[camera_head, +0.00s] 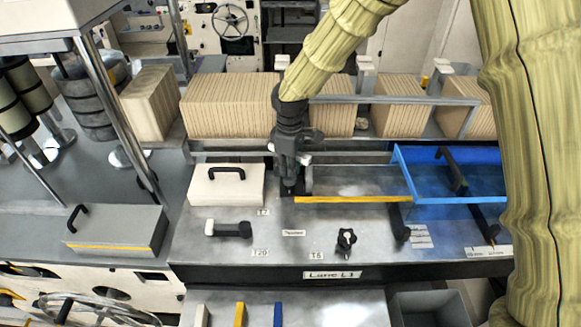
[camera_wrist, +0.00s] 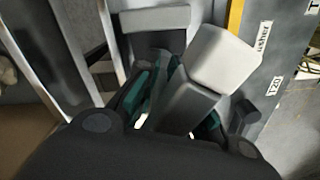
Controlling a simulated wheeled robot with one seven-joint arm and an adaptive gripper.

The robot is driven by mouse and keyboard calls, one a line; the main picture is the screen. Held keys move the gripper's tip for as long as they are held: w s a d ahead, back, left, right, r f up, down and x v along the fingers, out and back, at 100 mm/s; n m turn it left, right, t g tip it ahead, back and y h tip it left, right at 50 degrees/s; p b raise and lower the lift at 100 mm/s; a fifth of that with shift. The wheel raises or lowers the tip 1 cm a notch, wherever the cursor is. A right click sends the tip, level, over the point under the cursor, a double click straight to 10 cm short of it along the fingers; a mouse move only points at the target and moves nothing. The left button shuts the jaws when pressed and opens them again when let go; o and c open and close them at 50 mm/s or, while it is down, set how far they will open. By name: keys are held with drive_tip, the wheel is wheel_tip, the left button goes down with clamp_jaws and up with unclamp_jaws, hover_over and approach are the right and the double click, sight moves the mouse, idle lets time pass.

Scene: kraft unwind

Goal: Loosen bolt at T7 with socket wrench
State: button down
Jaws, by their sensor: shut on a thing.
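My gripper (camera_head: 291,180) points down at the back of the bench, beside the white box with a black handle. In the wrist view its green-lined fingers (camera_wrist: 178,98) are shut on a grey tool-like piece (camera_wrist: 225,60), with a light block end and a darker body. I cannot tell if this piece is the socket wrench. A dark-handled tool with a light end (camera_head: 229,229) lies on the bench above the T20 label. A black knob (camera_head: 346,239) stands near another label.
The white box (camera_head: 227,185) is close left of my gripper. A yellow-edged strip (camera_head: 352,199) and a blue tray (camera_head: 420,190) lie to the right. Rows of brown kraft stacks (camera_head: 228,108) stand behind. A grey handled box (camera_head: 115,231) sits left. The front bench surface is partly clear.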

drive_tip(key=shift+n, duration=0.3)
drive_tip(key=shift+n, duration=1)
drive_tip(key=shift+r, duration=0.1)
drive_tip(key=shift+r, duration=2.45)
